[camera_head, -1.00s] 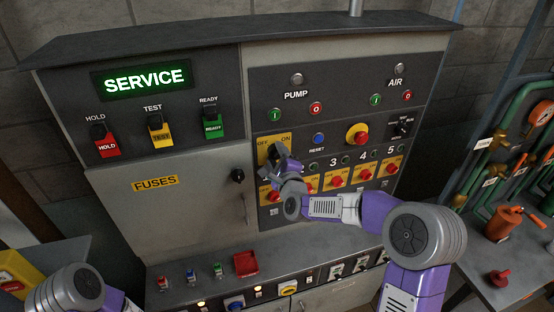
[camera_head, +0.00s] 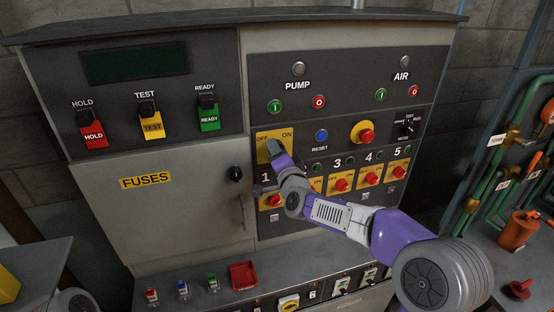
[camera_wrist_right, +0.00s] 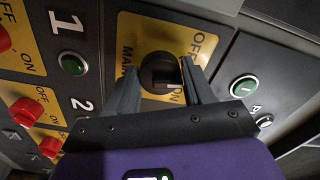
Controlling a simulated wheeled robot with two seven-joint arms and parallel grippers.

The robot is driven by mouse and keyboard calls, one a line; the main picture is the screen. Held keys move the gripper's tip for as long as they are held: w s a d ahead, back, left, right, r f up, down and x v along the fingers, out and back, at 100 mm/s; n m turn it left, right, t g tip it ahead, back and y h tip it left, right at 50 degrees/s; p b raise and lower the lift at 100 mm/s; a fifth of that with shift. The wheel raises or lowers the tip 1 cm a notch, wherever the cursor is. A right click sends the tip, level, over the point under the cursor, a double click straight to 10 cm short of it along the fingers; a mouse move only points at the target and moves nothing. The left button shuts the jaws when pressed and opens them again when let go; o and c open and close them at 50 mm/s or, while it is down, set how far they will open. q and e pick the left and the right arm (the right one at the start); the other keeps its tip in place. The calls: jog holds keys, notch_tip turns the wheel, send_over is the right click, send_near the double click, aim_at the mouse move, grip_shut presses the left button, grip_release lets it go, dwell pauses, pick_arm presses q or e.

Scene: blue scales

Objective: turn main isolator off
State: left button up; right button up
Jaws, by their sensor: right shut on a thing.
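The main isolator's yellow plate (camera_head: 287,145), marked OFF and ON, is in the panel's middle in the head view. My right gripper (camera_head: 269,168) is at it and hides most of its knob. In the right wrist view the isolator's dark round knob (camera_wrist_right: 158,65) sits on the plate, seen sideways. My right gripper (camera_wrist_right: 160,80) has one finger on each side of the knob and is shut on it. The knob's exact angle is hard to read.
Red rotary switches (camera_head: 341,184) on yellow plates sit beside my right arm. A black fuse door knob (camera_head: 236,173) is left of the gripper. The display (camera_head: 135,64) is dark. A red tray (camera_head: 243,275) lies on the lower ledge; pipes (camera_head: 490,185) stand at right.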

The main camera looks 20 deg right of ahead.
jog(key=shift+d+f+n+b, duration=0.15)
jog(key=shift+n+b, duration=0.15)
jog(key=shift+n, duration=1.3)
jog(key=shift+a+f+n+b, duration=0.15)
jog(key=shift+n+b, duration=0.1)
jog(key=shift+n, duration=1.35)
jog(key=shift+d, duration=0.1)
jog(key=o, duration=1)
jog(key=shift+r, duration=0.1)
jog(key=s, duration=0.7)
jog(key=shift+s+d+b, duration=0.15)
jog(key=shift+s+b, duration=0.15)
jog(key=shift+b, duration=0.05)
